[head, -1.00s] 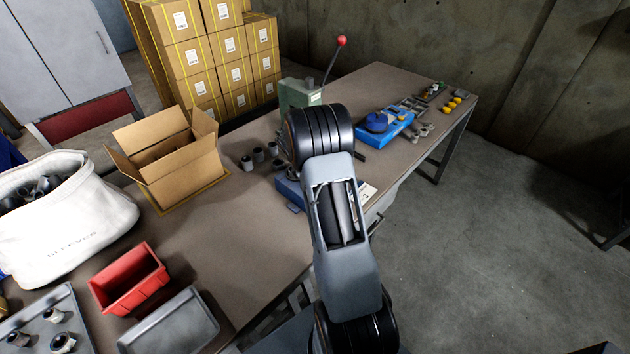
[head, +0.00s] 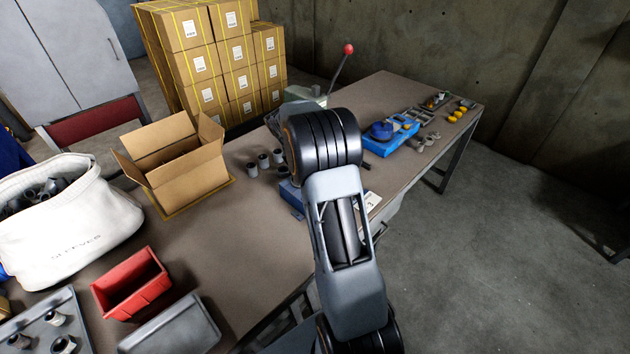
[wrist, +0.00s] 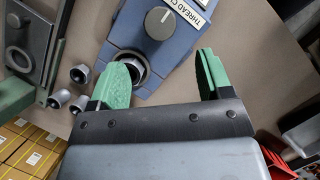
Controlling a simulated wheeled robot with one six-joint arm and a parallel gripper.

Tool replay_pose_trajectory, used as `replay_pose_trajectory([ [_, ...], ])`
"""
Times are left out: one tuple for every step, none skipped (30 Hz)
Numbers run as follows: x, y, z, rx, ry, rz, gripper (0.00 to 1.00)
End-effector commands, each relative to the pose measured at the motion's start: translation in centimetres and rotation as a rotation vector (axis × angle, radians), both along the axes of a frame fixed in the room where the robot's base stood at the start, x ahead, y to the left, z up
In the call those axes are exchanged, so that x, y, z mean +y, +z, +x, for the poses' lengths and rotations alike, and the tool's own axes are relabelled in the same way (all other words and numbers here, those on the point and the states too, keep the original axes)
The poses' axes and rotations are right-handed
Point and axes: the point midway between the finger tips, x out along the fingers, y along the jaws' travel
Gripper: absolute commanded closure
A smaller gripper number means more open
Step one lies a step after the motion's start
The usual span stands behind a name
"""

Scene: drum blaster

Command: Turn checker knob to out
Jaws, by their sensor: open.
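The thread checker is a blue box (wrist: 183,40) with a partly cut-off label (wrist: 189,14) reading "THREAD C". Its round dark grey knob (wrist: 160,23) has a light pointer line and sits at the top of the wrist view. A metal ring or fitting (wrist: 137,68) shows at the box's near end, partly behind the left finger. My gripper (wrist: 166,62) is open and empty, its green fingers on either side of the box's near end, apart from the knob. In the head view the blue box (head: 292,195) is mostly hidden behind my arm, and the gripper is hidden.
Several grey sleeves (head: 264,160) stand beside the box. A green press (head: 303,94) with a red-knobbed lever stands behind. An open carton (head: 185,180), white bag (head: 70,225) and red bin (head: 130,283) are left. A blue fixture (head: 392,137) lies to the right.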

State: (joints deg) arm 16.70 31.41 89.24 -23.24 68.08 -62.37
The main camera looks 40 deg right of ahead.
Motion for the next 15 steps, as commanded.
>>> replay_pose_trajectory([
  [0.3, 0.8, 0.3, -0.003, 0.0, -0.001, 0.28],
  [0.4, 1.3, 0.3, -0.004, 0.0, 0.0, 0.28],
  [0.7, 1.8, 0.4, -0.003, 0.001, 0.001, 0.28],
  [0.8, 2.1, 0.5, -0.001, 0.0, 0.0, 0.28],
  [0.9, 2.5, 0.6, -0.003, 0.001, 0.001, 0.28],
  [1.0, 2.9, 0.7, -0.002, 0.002, 0.0, 0.28],
  [1.1, 3.1, 0.8, -0.001, 0.001, 0.001, 0.28],
  [1.2, 3.3, 0.8, -0.001, 0.001, 0.001, 0.28],
  [1.3, 3.6, 0.9, -0.001, 0.001, 0.001, 0.28],
  [1.3, 3.7, 0.9, -0.001, 0.001, 0.001, 0.28],
  [1.3, 3.9, 0.9, 0.0, 0.001, 0.001, 0.28],
  [1.4, 4.0, 0.9, 0.0, 0.001, 0.0, 0.28],
  [1.4, 4.1, 0.9, 0.0, 0.001, 0.0, 0.28],
  [1.4, 4.1, 0.9, 0.001, 0.001, 0.001, 0.28],
  [1.4, 4.1, 0.9, 0.001, 0.001, 0.001, 0.28],
])
